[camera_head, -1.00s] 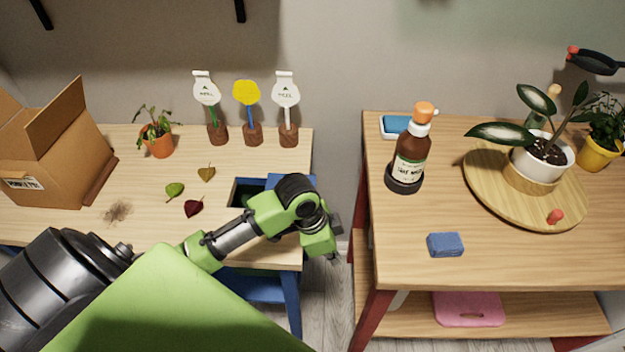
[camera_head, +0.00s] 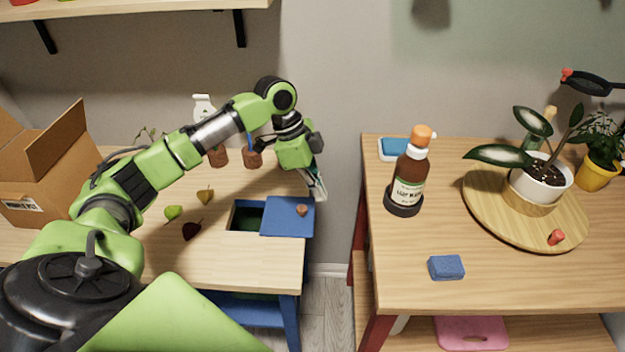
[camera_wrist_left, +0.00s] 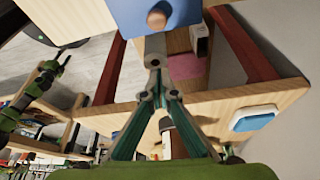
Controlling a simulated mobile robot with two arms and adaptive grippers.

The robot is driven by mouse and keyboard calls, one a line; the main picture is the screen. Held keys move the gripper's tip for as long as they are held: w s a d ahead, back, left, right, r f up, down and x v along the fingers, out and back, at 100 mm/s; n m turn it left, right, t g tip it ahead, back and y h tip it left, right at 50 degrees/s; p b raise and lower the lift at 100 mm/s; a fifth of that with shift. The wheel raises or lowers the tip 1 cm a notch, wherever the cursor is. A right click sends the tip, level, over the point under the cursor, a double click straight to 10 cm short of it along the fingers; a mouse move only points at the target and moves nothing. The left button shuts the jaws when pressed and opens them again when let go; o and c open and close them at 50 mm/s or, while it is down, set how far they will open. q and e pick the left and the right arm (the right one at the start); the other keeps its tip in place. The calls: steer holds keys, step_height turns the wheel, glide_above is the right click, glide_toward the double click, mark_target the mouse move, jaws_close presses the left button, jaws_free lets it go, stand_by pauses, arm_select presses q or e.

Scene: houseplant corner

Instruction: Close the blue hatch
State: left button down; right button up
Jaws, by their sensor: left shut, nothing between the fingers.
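The blue hatch (camera_head: 280,222) is a flat lid with a round brown knob (camera_head: 302,210), at the right end of the left table. It lies to the right of a dark opening (camera_head: 246,217), whose left part is uncovered. In the left wrist view the hatch (camera_wrist_left: 185,12) and its knob (camera_wrist_left: 157,18) show at the top. My left gripper (camera_head: 319,192) is above and behind the hatch's right back corner, pointing down. Its fingers (camera_wrist_left: 157,85) are together and empty, apart from the knob.
Leaves (camera_head: 192,230) lie left of the opening. A gap separates this table from the right table, which holds a brown bottle (camera_head: 410,180), a blue sponge (camera_head: 446,267) and a round wooden board (camera_head: 490,215).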

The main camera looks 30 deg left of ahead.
mark_target(309, 216)
arm_select(q)
steer(key=f, duration=0.1)
steer(key=a+f, duration=0.1)
steer(key=f, duration=0.1)
steer(key=f+p, duration=0.1)
steer(key=shift+s+a+f, duration=0.2)
steer(key=shift+s+f, duration=0.05)
steer(key=shift+f, duration=0.15)
steer(key=shift+s+a+f, duration=0.1)
steer(key=shift+s+a, duration=0.1)
steer(key=shift+a, duration=0.15)
